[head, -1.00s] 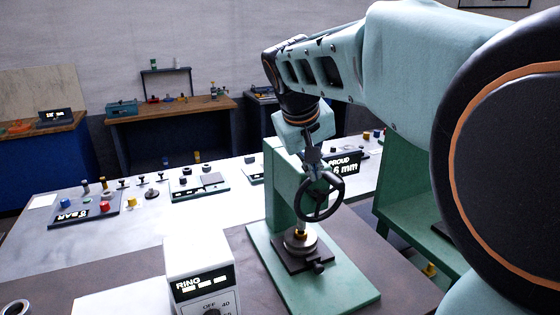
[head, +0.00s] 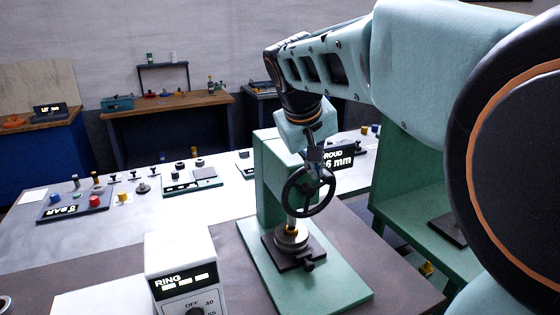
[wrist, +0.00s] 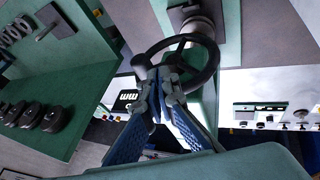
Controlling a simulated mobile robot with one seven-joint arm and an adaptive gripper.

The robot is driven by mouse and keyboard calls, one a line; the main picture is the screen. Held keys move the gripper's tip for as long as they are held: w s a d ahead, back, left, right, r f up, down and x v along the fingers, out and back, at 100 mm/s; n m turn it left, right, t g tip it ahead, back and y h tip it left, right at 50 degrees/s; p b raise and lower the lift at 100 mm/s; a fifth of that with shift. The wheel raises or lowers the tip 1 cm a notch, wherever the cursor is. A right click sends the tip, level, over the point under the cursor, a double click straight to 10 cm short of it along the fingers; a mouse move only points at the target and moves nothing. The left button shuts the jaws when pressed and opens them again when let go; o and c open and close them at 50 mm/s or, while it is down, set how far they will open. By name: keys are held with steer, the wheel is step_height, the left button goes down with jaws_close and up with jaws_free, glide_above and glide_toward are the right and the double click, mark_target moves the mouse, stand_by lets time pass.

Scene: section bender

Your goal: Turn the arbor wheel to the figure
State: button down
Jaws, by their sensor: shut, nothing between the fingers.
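The arbor wheel (head: 288,197) is a black spoked handwheel on the front of a green arbor press (head: 270,185). It also shows in the wrist view (wrist: 212,62). My gripper (head: 316,168) is at the wheel's upper part in the head view. In the wrist view its blue-padded fingers (wrist: 162,78) come together at the near part of the rim; I cannot tell whether they touch it. The fingers are shut with nothing between them. A dark display (head: 338,161) behind the press reads "6 mm" at its end; my gripper and the wheel hide its left part.
Under the wheel a round metal piece (head: 291,237) sits on a dark block on the press base (head: 325,290). A white ring heater box (head: 182,262) stands at the front left. A bench with control panels (head: 75,205) lies behind. A green shelf unit (head: 415,190) stands at right.

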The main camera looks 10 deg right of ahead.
steer(key=d, duration=0.2)
steer(key=w+d, duration=0.1)
steer(key=d, duration=0.1)
steer(key=shift+w+d, duration=0.2)
steer(key=shift+d, duration=0.05)
